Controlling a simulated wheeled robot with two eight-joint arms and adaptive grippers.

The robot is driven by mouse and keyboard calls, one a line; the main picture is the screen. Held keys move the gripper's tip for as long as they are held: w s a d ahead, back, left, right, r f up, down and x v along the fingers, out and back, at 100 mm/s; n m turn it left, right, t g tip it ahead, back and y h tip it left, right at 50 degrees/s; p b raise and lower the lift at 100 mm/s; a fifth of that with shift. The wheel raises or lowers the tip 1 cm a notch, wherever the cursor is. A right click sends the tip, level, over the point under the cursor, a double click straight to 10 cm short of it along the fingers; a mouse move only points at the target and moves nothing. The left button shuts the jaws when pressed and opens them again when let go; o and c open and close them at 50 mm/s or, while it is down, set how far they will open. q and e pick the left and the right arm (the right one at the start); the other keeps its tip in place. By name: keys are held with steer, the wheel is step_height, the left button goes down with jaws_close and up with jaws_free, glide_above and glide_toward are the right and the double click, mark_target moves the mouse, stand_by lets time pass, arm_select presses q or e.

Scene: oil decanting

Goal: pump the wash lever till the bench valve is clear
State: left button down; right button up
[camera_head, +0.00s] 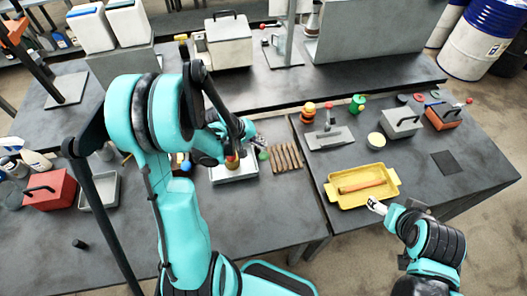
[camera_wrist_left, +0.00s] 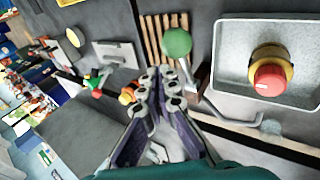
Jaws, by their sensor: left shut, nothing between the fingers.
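A lever with a green ball knob (camera_head: 263,155), which looks like the wash lever, stands beside a shallow pale tray (camera_head: 222,179). The green knob (camera_wrist_left: 176,42) shows more clearly in the left wrist view. A yellow and red valve-like fitting (camera_wrist_left: 268,80) sits in the tray (camera_wrist_left: 228,62); I cannot tell whether it is clear inside. My left gripper (camera_head: 259,140) is shut and empty, close to the green knob; its fingertips (camera_wrist_left: 160,84) show just below the knob in the wrist view. My right gripper (camera_head: 376,206) is at the yellow tray's front edge; its finger opening is unclear.
A slatted wooden rack (camera_head: 287,157) lies right of the lever. The yellow tray (camera_head: 336,196) holds a wooden-looking bar (camera_head: 362,187). A grey plate with a handle (camera_head: 330,136) and a grey box (camera_head: 403,122) stand behind. A red box (camera_head: 50,190) stands at left.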

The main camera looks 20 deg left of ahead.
mark_target(261, 157)
arm_select(q)
steer(key=shift+f, duration=0.1)
stand_by(0.5)
steer(key=shift+s+d+f+b, duration=0.15)
steer(key=shift+f+b, duration=0.15)
steer(key=shift+b, duration=0.25)
steer(key=shift+s+d+f+b, duration=0.25)
steer(key=shift+s+f+b, duration=0.1)
steer(key=shift+f+b, duration=0.5)
steer(key=shift+s+d+f+b, duration=0.2)
steer(key=shift+s+f+b, duration=0.1)
steer(key=shift+f+b, duration=0.55)
steer(key=shift+s+d+f+b, duration=0.25)
steer(key=shift+s+f+b, duration=0.1)
steer(key=shift+f+b, duration=0.5)
stand_by(2.3)
steer(key=shift+r, duration=0.1)
stand_by(0.4)
steer(key=shift+w+a+r+p, duration=0.35)
steer(key=shift+r+p, duration=0.35)
steer(key=shift+r, duration=0.25)
steer(key=shift+w+a+r+p, duration=0.2)
steer(key=shift+w+r+p, duration=0.2)
steer(key=shift+r+p, duration=0.4)
steer(key=shift+w+a+r+p, duration=0.35)
steer(key=shift+r+p, duration=0.2)
steer(key=shift+r, duration=0.55)
